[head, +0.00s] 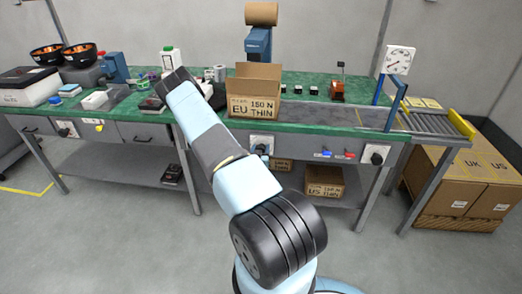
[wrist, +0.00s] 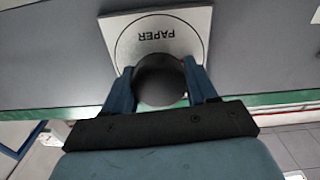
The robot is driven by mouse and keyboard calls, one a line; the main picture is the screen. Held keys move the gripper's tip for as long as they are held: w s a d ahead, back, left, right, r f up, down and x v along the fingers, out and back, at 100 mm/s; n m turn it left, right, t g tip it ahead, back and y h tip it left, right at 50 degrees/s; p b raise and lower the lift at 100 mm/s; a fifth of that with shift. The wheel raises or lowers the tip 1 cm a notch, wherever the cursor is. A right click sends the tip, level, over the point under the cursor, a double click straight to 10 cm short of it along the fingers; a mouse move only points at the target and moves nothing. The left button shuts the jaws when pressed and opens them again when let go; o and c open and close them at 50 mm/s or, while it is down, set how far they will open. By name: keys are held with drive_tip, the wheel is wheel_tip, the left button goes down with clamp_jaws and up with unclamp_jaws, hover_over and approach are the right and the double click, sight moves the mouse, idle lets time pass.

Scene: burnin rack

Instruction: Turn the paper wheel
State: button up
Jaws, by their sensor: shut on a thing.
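The paper wheel is a dark round knob (wrist: 165,82) in front of a square, pale plate (wrist: 195,22) marked PAPER, which appears upside down in the wrist view. My gripper (wrist: 160,72) has its two blue fingers on either side of the knob and is shut on it. The hub side of the knob is hidden. In the head view my arm rises over the bench front, and my gripper cannot be made out there. Dark knobs on white plates show along the bench front at left (head: 65,130), middle (head: 262,143) and right (head: 376,154); their labels are too small to read.
The green bench (head: 310,110) holds an open carton (head: 252,90), a white bottle (head: 171,59) and black bowls. A roller conveyor (head: 437,122) and stacked cartons (head: 465,180) stand at right. The floor in front of the bench is mostly clear.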

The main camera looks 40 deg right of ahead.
drive_tip(key=shift+w, duration=0.1)
drive_tip(key=shift+c, duration=1.1)
drive_tip(key=shift+a+n, duration=0.1)
drive_tip(key=shift+n, duration=0.5)
drive_tip(key=o, duration=1)
drive_tip(key=v, duration=1.3)
drive_tip(key=shift+s+a, duration=0.25)
drive_tip(key=shift+s, duration=0.05)
